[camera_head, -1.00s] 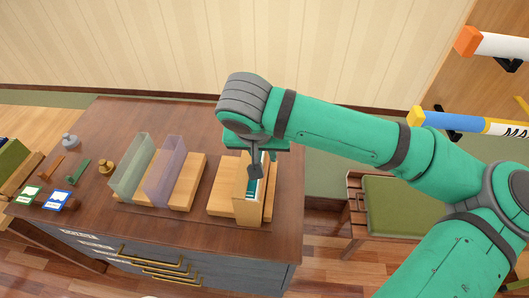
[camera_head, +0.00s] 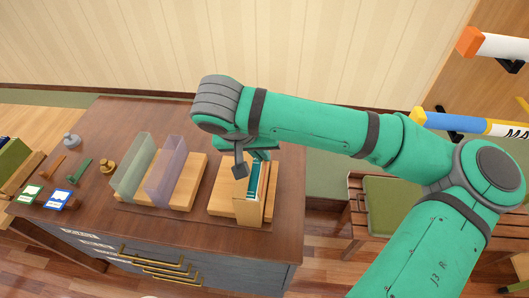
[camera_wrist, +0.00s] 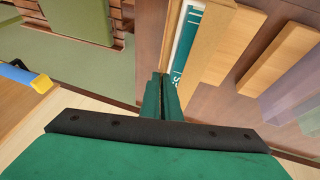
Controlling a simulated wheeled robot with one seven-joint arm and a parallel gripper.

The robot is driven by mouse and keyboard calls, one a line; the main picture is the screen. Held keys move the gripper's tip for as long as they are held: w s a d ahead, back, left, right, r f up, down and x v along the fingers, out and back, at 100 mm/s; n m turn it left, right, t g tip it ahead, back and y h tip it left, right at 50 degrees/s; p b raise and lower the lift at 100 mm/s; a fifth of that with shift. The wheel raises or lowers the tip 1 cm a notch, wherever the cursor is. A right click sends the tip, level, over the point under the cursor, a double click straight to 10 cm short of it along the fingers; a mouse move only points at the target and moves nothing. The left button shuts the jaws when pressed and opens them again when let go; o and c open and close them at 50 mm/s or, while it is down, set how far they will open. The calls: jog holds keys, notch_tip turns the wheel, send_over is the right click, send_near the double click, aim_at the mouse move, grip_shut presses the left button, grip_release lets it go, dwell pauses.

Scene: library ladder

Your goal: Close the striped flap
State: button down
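I make out no stripes on any flap in either view. A pale wooden case (camera_head: 249,211) stands on a wooden board at the right part of the desk. A teal book with white lettering (camera_head: 253,180) is inside it. In the wrist view, the case (camera_wrist: 213,48) shows a thick wooden wall beside the book (camera_wrist: 184,45). My gripper (camera_wrist: 161,84) has its two green fingers close together with nothing visible between them. They are near the book end of the case; contact cannot be told. In the head view, my gripper partly hides the far end of the case.
Clear and purple bookends (camera_head: 164,172) stand on another board left of the case. Small tools and cards (camera_head: 58,200) lie at the desk's left. A green-cushioned chair (camera_head: 390,205) stands right of the desk. Rolled tubes (camera_head: 460,122) hang at the right.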

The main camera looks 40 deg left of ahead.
aim_at(252, 164)
jog(key=h, duration=0.1)
jog(key=a+t+h, duration=0.1)
jog(key=s+t+h, duration=0.1)
jog(key=shift+a+f+n, duration=0.25)
jog(key=shift+f+n, duration=0.05)
jog(key=shift+n, duration=0.1)
jog(key=shift+s+a+f+n+t+h, duration=0.2)
jog(key=shift+a+f+t+h, duration=0.1)
jog(key=shift+t+h, duration=0.35)
jog(key=shift+s+a+f+n+t+h, duration=0.2)
jog(key=shift+t+h, duration=0.25)
jog(key=shift+h, duration=0.3)
jog(key=shift+w+f, duration=0.1)
jog(key=shift+w, duration=0.05)
jog(key=c, duration=2)
grip_release()
jog(key=shift+d, duration=0.1)
